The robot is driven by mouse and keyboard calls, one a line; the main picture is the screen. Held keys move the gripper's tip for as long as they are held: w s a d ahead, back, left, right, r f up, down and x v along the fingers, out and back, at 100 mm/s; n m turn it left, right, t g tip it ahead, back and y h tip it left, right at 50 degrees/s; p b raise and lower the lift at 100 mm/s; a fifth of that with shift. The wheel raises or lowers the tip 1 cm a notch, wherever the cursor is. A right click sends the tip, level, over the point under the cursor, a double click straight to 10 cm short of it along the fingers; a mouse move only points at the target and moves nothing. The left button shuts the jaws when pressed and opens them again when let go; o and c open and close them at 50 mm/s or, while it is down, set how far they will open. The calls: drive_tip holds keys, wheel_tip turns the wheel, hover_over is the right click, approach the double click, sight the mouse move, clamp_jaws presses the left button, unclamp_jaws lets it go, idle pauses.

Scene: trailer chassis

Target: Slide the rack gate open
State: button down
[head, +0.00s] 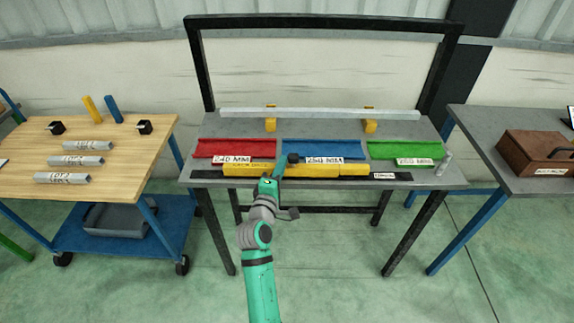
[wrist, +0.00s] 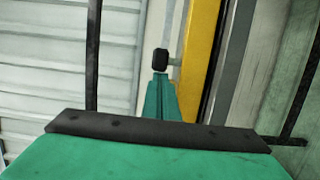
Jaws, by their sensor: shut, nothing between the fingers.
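The rack gate appears to be the long yellow bar (head: 325,169) along the front of the middle table, before the red and blue trays. A dark knob (head: 292,158) stands out from it near its middle. In the wrist view the knob (wrist: 161,61) joins the yellow bar (wrist: 199,60) by a short stem. My gripper (head: 280,168) is at the front of the bar, just by the knob. In the wrist view its green fingers (wrist: 160,78) are shut and empty, with their tips close below the knob. I cannot tell whether they touch it. My gripper hides part of the bar.
The red (head: 232,147), blue (head: 322,149) and green (head: 405,150) trays lie behind the bar. A long pale bar (head: 320,113) rests on yellow supports behind them. A wooden-topped cart (head: 100,125) stands left; a table with a brown box (head: 540,155) stands right.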

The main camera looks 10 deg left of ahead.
sight(268, 166)
drive_tip(key=shift+d, duration=0.4)
drive_tip(key=a, duration=0.5)
drive_tip(key=shift+s, duration=0.35)
drive_tip(key=s+a, duration=0.1)
drive_tip(key=s, duration=0.8)
drive_tip(key=shift+s, duration=0.35)
drive_tip(key=s+d+f+m+g+y, duration=0.1)
drive_tip(key=s+d+f+m+y, duration=0.2)
drive_tip(key=s+f, duration=0.55)
drive_tip(key=s+d+f+m+g, duration=0.15)
drive_tip(key=s+d+f, duration=0.25)
drive_tip(key=s+f, duration=0.45)
drive_tip(key=s+d+r+m, duration=0.2)
drive_tip(key=s+m, duration=0.2)
drive_tip(key=s, duration=0.4)
drive_tip(key=s+d+r+m, duration=0.2)
drive_tip(key=s+d+m, duration=0.1)
drive_tip(key=s, duration=0.5)
drive_tip(key=s+d+r+m, duration=0.2)
drive_tip(key=s+m, duration=0.3)
drive_tip(key=s, duration=0.3)
drive_tip(key=shift+s+d+h, duration=0.35)
drive_tip(key=shift+d+h, duration=0.05)
drive_tip(key=shift+d, duration=0.15)
